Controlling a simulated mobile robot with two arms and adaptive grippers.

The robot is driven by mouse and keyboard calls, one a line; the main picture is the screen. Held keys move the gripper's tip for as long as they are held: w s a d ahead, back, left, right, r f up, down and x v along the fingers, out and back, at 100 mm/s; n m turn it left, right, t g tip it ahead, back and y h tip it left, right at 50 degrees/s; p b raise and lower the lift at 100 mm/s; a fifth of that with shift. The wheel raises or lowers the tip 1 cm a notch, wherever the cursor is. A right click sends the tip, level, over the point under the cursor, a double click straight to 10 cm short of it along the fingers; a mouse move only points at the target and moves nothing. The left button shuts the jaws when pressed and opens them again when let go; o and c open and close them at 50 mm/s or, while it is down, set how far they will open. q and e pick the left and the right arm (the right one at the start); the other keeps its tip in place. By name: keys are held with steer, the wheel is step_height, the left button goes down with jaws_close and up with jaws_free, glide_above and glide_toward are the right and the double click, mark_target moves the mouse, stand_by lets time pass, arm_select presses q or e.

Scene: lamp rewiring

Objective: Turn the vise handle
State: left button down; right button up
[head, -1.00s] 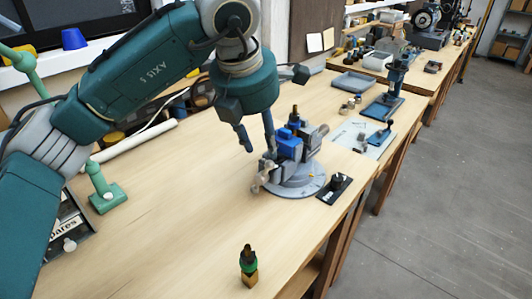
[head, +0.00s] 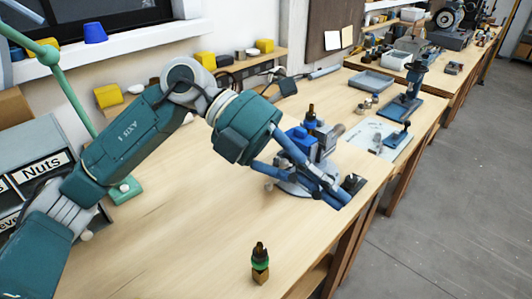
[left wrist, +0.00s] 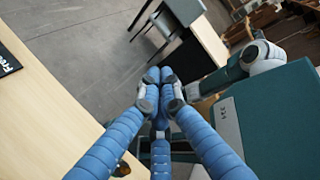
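The vise (head: 326,140), grey with blue parts, stands on the workbench near its right edge. Its round grey base shows below, partly covered by my fingers. The vise handle is mostly hidden behind my left gripper in the head view; I cannot make it out clearly. My left gripper (head: 338,194) reaches across the front of the vise, fingers pointing down and right. In the left wrist view the blue fingers of my left gripper (left wrist: 160,76) meet at their tips with nothing visible between them. Whether they touch the vise cannot be told. My right gripper is not in view.
A brass and green lamp socket (head: 260,263) stands on the near bench. Behind the vise are a pale mat (head: 372,136), a blue stand (head: 413,92) and a grey tray (head: 371,81). Drawers marked Nuts (head: 37,150) stand at left. The bench's middle is clear.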

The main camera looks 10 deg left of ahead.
arm_select(q)
steer(key=s+a+r+n+h, duration=0.2)
steer(key=a+r+n+h, duration=0.1)
steer(key=r+n+h, duration=0.4)
steer(key=w+a+r+n+t+h+p, duration=0.1)
steer(key=w+a+r+n+t+h, duration=0.1)
steer(key=w+a+n+t, duration=0.45)
steer(key=w+a+r+n+t+h, duration=0.1)
steer(key=a+r+n+t+h, duration=0.2)
steer(key=n+t, duration=0.5)
steer(key=w+a+f+n+t+y, duration=0.55)
steer(key=a+n+y, duration=0.2)
steer(key=n, duration=0.85)
step_height(320, 180, down, 14)
steer(key=a+r+n+g+y, duration=0.1)
steer(key=a+n+g+y, duration=0.1)
steer(key=n+y, duration=0.55)
steer(key=w+d+f+n+h+p, duration=0.1)
steer(key=w+d+f+p, duration=0.2)
steer(key=w+d, duration=0.3)
steer(key=shift+w+d+n+p, duration=0.15)
steer(key=shift+d+n+p, duration=0.4)
steer(key=shift+d, duration=1)
